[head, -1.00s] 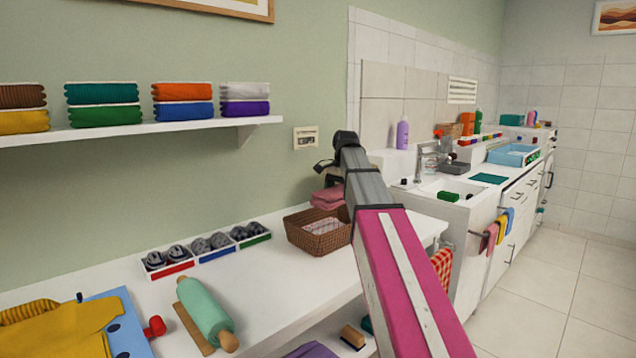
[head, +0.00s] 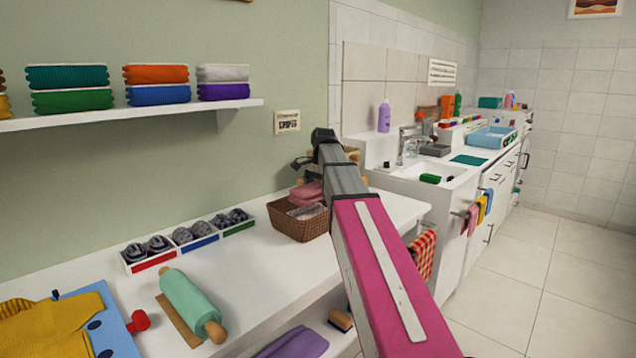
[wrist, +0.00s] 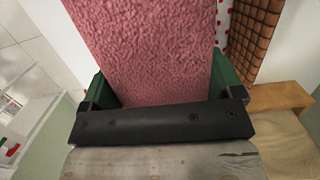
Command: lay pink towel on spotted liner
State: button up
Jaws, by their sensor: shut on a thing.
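The pink towel (wrist: 145,45) is folded and held in my gripper (wrist: 165,92), whose green fingers are shut on its two sides. In the head view the towel (head: 307,191) shows at the back right of the brown woven basket (head: 291,228), just above its rim; whether it touches is unclear. The pale spotted liner (head: 306,212) lies inside the basket, partly covered by the towel in this view. In the wrist view a strip of red-dotted liner (wrist: 226,22) and the basket weave (wrist: 256,35) show right of the towel. My arm hides most of the gripper in the head view.
Divided trays of dark rolled items (head: 186,243) stand left of the basket on the white table (head: 245,275). A green rolling pin (head: 190,303) lies nearer. A shelf (head: 130,117) with folded towels hangs above. A wooden thing (wrist: 280,97) lies close to my gripper's right.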

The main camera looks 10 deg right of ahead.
jog(key=shift+f, duration=4.35)
jog(key=shift+f, duration=0.45)
jog(key=o, duration=0.8)
jog(key=shift+r, duration=0.1)
jog(key=shift+r, duration=4.45)
